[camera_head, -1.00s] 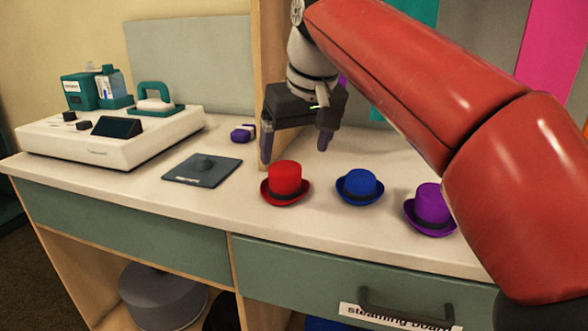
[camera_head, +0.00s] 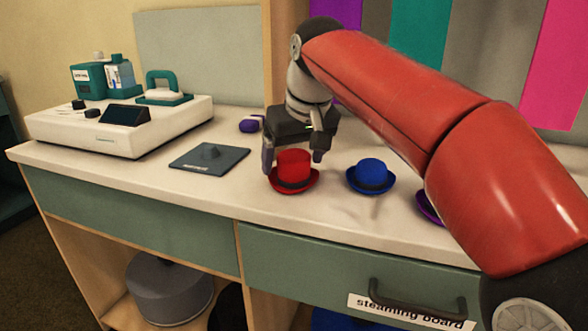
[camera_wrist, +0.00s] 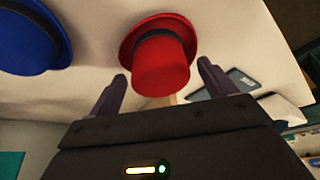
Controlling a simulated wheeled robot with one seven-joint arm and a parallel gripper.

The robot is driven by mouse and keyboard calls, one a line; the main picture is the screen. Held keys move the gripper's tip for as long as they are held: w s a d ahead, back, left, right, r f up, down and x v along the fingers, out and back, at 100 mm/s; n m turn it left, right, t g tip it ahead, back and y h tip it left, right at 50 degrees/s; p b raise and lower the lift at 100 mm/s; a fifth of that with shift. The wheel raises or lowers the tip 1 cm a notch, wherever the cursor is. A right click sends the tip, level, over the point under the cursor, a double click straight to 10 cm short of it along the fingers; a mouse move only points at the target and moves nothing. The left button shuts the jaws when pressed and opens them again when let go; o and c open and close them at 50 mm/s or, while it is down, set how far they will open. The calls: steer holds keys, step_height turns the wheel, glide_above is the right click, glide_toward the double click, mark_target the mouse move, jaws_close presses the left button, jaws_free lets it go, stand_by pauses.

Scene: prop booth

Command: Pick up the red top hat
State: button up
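The red top hat (camera_head: 294,168) stands upright on the white counter, with a dark band and a curled brim. In the wrist view the red top hat (camera_wrist: 162,62) shows ahead of the fingers, roughly midway between them. My gripper (camera_head: 293,158) is open just behind and above the hat, one finger to each side of its crown in the head view. The wrist view shows my gripper (camera_wrist: 162,78) with its fingers wide apart and nothing between the tips. I cannot tell whether a finger touches the hat.
A blue hat (camera_head: 370,176) stands close on the right; a purple hat (camera_head: 428,208) is partly hidden behind my arm. A dark mat (camera_head: 209,160), a small purple object (camera_head: 249,126) and a white machine (camera_head: 120,128) are to the left. The counter (camera_head: 225,193) is clear in front.

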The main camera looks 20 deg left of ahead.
steer(key=c, duration=0.9)
